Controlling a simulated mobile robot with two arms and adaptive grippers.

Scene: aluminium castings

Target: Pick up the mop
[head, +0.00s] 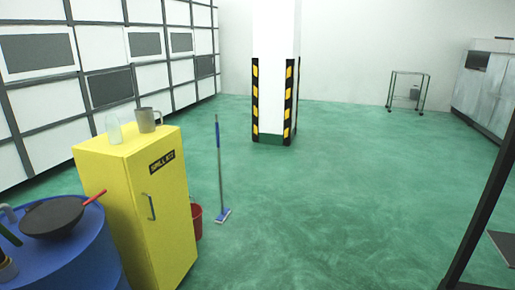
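The mop (220,170) stands upright on the green floor to the right of the yellow cabinet. It has a thin handle, blue on its upper part and grey below, and a flat blue-and-white head (222,215) on the floor. The whole mop shows, with clear floor around its right side. Whether its handle leans on anything I cannot tell. Neither of my grippers is in the head view.
A yellow spill-kit cabinet (170,215) carries a clear bottle (113,130) and a grey mug (146,120). A red bucket (196,222) is partly hidden behind it. A blue drum (85,255) holds a dark pan (52,216). A striped pillar (274,100) stands behind; floor right is open.

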